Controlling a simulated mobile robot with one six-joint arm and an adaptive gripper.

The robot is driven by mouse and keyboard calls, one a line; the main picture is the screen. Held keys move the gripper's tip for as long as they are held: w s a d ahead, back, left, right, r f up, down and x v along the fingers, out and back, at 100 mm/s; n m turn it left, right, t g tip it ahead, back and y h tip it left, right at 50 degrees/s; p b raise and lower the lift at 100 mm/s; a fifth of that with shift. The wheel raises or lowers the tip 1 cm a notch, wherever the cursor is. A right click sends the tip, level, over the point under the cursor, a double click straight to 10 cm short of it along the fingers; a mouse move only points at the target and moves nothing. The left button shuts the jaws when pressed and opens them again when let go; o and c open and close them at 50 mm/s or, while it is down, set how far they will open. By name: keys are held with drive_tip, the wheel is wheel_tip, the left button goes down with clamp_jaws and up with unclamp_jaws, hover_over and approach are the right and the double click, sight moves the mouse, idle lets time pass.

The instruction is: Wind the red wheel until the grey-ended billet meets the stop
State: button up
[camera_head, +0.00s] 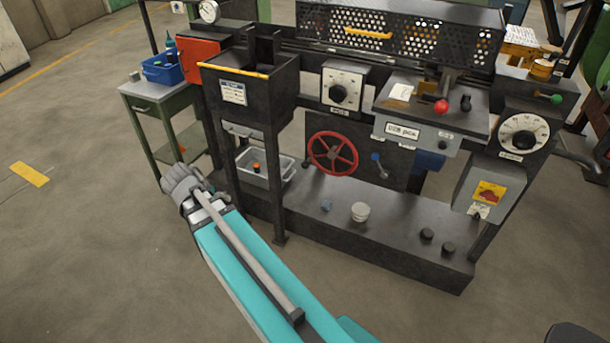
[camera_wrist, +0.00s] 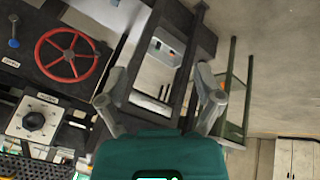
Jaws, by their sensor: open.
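The red wheel (camera_head: 333,153) is a spoked handwheel on the dark front panel of the machine, low in the middle of the head view. It also shows at the upper left of the wrist view (camera_wrist: 68,55). My gripper (camera_wrist: 161,102) is open and empty in the wrist view, its two fingers wide apart. It is clear of the wheel, which lies to the left of the fingers there. In the head view I cannot make out the fingertips. I cannot pick out the grey-ended billet or the stop in either view.
A blue-handled lever (camera_head: 378,163) is right of the wheel. A grey bin (camera_head: 284,170) stands left of it, below a black hopper (camera_head: 245,98). A dial (camera_head: 340,94) is above. The floor at left is mostly open.

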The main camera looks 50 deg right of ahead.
drive_tip(key=w+d+f+m+h+b, duration=0.1)
drive_tip(key=d+f+m+h+b, duration=0.2)
drive_tip(key=d+f+b, duration=0.35)
drive_tip(key=w+d+f+m+h+b, duration=0.2)
drive_tip(key=d+f+m+h+b, duration=0.1)
drive_tip(key=d+b, duration=0.55)
drive_tip(key=m+t+h+b, duration=0.1)
drive_tip(key=m+h+b, duration=0.45)
drive_tip(key=b, duration=1.25)
approach(303, 167)
drive_tip(key=shift+s+a+f+n+h, duration=0.15)
drive_tip(key=shift+a+f+h, duration=0.1)
drive_tip(key=shift+a, duration=0.3)
drive_tip(key=shift+a+f+n+h, duration=0.1)
drive_tip(key=shift+a+f, duration=0.1)
drive_tip(key=shift+a, duration=0.3)
drive_tip(key=d, duration=0.4)
drive_tip(key=w+d, duration=0.1)
drive_tip(key=d, duration=0.4)
drive_tip(key=w+d, duration=0.1)
drive_tip(key=d, duration=0.3)
drive_tip(key=shift+d, duration=0.35)
clamp_jaws()
